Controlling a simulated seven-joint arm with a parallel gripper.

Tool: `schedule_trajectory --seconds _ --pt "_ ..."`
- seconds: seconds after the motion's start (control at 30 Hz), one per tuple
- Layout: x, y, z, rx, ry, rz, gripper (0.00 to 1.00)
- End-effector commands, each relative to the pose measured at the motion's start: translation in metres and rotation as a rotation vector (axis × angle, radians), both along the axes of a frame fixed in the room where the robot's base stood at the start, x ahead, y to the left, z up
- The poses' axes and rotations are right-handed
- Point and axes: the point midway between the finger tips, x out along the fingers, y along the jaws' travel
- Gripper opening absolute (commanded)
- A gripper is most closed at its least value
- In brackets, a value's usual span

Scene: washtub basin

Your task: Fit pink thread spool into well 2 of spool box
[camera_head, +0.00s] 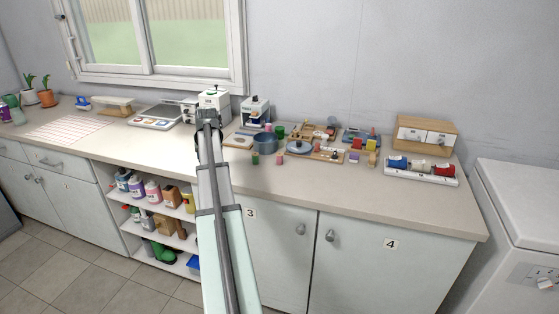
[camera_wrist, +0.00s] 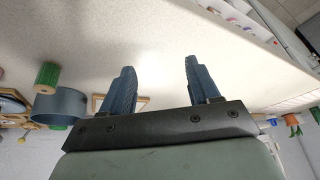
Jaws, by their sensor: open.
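A small pink spool-like piece (camera_head: 279,159) stands on the counter just right of the blue-grey pot; I take it for the pink thread spool. A low wooden holder (camera_head: 335,155) with small coloured pieces lies farther right and may be the spool box; its wells are too small to tell apart. My gripper (camera_head: 208,124) is above the counter, left of the pot and well apart from the pink piece. In the wrist view my gripper (camera_wrist: 160,78) is open with nothing between its fingers.
A green spool (camera_head: 255,158) stands before the pot (camera_head: 264,141); both also show at the wrist view's left. A white rack (camera_head: 425,175) holds blue, white and red rolls at the right. A wooden drawer box (camera_head: 425,128) stands behind it. The front counter strip is clear.

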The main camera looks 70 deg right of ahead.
Motion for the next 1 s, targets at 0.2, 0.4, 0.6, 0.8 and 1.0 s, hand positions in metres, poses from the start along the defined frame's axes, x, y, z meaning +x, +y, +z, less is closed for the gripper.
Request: schedule_trajectory --seconds 0.2,0.4,0.6,0.8,1.0 --pt "-0.102 -0.053 0.042 -0.001 0.023 -0.149 0.61" --pt "-0.185 -0.080 0.074 0.005 0.042 -0.264 0.61" --pt "-0.234 -0.091 0.093 0.008 0.053 -0.332 0.61" --pt "-0.245 -0.096 0.089 0.011 0.057 -0.349 0.61" --pt "-0.241 -0.107 0.061 0.012 0.057 -0.348 0.61"
